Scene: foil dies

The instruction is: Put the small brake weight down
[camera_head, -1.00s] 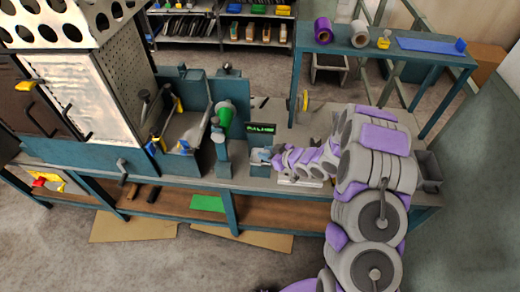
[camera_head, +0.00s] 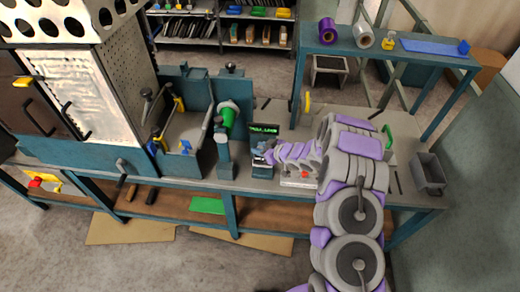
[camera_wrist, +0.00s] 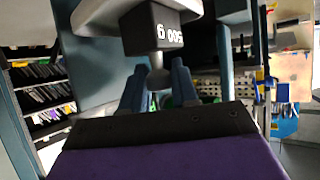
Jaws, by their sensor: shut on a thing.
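The small brake weight (camera_wrist: 160,40) is a dark grey block at the top of the wrist view. Its white marking "500 g" appears upside down, and a rounded stem runs from it to my fingers. My gripper (camera_wrist: 157,88) is shut on that stem between two blue fingers. In the head view my gripper (camera_head: 263,157) is over the middle of the bench, just in front of the unit with a green-lit display (camera_head: 264,130). The weight is too small and covered there to make out, and I cannot tell whether it touches anything.
A green roll (camera_head: 227,117) on an upright stand is left of the display. A pale plate with a red button (camera_head: 304,174) lies beside my arm. A grey open bin (camera_head: 428,172) stands at the bench's right end. A raised shelf (camera_head: 395,54) holds rolls at the back.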

